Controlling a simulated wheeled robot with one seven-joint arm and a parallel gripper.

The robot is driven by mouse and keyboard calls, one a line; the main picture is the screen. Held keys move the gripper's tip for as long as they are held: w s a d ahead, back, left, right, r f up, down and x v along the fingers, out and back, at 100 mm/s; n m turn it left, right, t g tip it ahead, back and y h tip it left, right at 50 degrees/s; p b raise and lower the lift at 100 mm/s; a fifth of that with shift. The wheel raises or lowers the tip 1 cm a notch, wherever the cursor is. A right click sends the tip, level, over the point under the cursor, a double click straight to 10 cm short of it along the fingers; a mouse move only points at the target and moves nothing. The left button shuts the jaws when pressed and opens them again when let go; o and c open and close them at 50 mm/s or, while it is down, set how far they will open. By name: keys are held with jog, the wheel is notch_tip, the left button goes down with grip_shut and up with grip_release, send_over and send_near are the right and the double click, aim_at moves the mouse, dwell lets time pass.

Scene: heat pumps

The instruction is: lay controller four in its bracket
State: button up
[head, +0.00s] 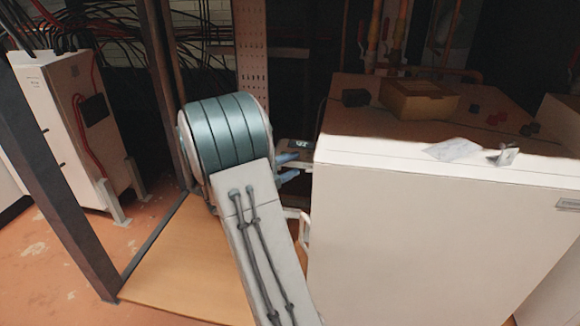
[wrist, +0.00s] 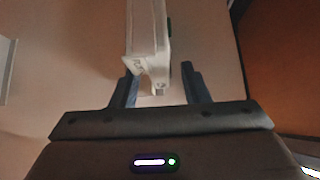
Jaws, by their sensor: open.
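In the wrist view my gripper (wrist: 158,72) is open, with one finger on each side of a pale, narrow part (wrist: 146,40). This part has a dark and green strip along its right edge. I cannot tell whether it is the bracket or the controller's edge. Gaps show beside both fingers. My arm hides part of the area.
The white cabinet (head: 430,235) fills the right. On its top are a cardboard box (head: 418,100), several small dark and red pieces, a paper (head: 453,149) and a small metal piece (head: 505,156). A dark post (head: 60,160) and another white unit (head: 75,125) stand left.

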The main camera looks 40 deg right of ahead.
jog(key=shift+a+r, duration=0.15)
jog(key=shift+a, duration=0.05)
jog(key=a+p, duration=0.4)
jog(key=a, duration=0.7)
jog(key=s+a+m+g+y, duration=0.25)
jog(key=s+m+y, duration=0.35)
jog(key=m, duration=0.4)
jog(key=s+a+m+g+y, duration=0.1)
jog(key=s+a+m+y, duration=0.3)
jog(key=s+m, duration=0.5)
jog(key=s+a+m+t+y, duration=0.2)
jog(key=a+m+y, duration=0.2)
jog(key=a+m, duration=0.2)
jog(key=s+a+m+t+y, duration=0.2)
jog(key=a+m, duration=0.4)
jog(key=m, duration=0.4)
jog(key=shift+a+m+t+y, duration=0.15)
jog(key=shift+m+t+y, duration=0.35)
jog(key=shift+y, duration=0.5)
